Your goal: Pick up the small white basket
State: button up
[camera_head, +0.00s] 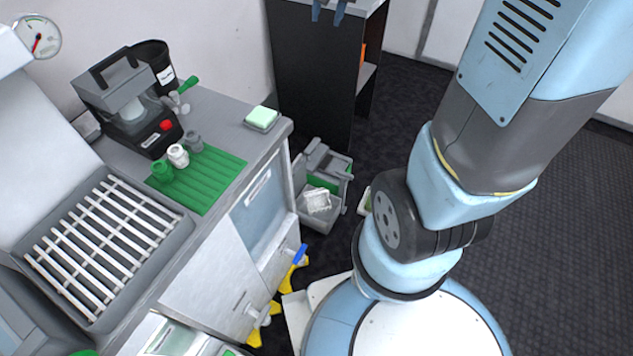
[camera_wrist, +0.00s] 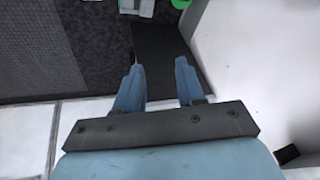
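The small white basket (camera_head: 317,201) appears to be a small white ribbed object lying in a grey bin (camera_head: 321,217) on the floor, beside the counter's right end. My gripper (camera_head: 329,12) shows at the top edge of the head view, in front of a dark cabinet and well away from the basket. In the wrist view my gripper (camera_wrist: 159,66) has its two blue fingers apart with nothing between them. I cannot make out the basket in the wrist view.
The counter (camera_head: 225,118) carries a green mat (camera_head: 205,178), a black machine (camera_head: 128,103), a white-slatted rack (camera_head: 103,245) and a pale green block (camera_head: 262,117). A dark cabinet (camera_head: 312,80) stands behind the bin. A blue handle (camera_head: 300,254) sticks out near the counter's base. Dark carpet lies open at right.

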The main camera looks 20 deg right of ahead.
jog(key=w+f+m, duration=0.4)
jog(key=w+f, duration=0.8)
jog(key=f, duration=0.4)
jog(key=m+g, duration=0.3)
jog(key=m, duration=0.6)
send_near(319, 193)
jog(key=shift+w+a+f, duration=0.1)
jog(key=shift+w+f, duration=0.25)
jog(key=shift+f, duration=1.4)
jog(key=shift+w+f, duration=0.35)
jog(key=shift+f, duration=1.45)
jog(key=shift+w+a+f, duration=0.1)
jog(key=shift+w+f, duration=0.25)
jog(key=shift+f, duration=1.4)
jog(key=shift+c, duration=0.5)
grip_shut()
